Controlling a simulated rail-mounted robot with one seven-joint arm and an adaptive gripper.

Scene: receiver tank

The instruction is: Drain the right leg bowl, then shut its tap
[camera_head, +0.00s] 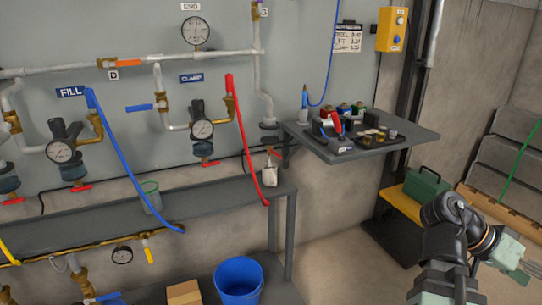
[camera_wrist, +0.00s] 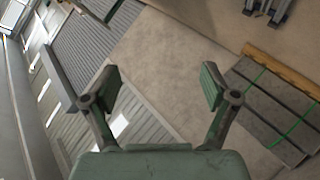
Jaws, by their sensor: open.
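The right leg bowl (camera_head: 203,148) is a dark blue-green cup under the dark regulator and round gauge (camera_head: 202,129) below the CLAMP label. Its red tap handle (camera_head: 211,163) sticks out sideways just beneath the bowl. The liquid level inside is too small to make out. My gripper (camera_head: 519,274) is at the lower right, far from the bowl and tap, partly cut off by the picture edge. In the wrist view my gripper (camera_wrist: 162,82) is open and empty, its two fingers wide apart over floor. The bowl and tap are not in the wrist view.
A bench (camera_head: 100,218) runs below the pipes, with a clear beaker (camera_head: 151,196) on it. Red (camera_head: 245,140) and blue (camera_head: 133,172) hoses hang in front. A tool shelf (camera_head: 410,143) juts out right. A blue bucket (camera_head: 239,279) stands below.

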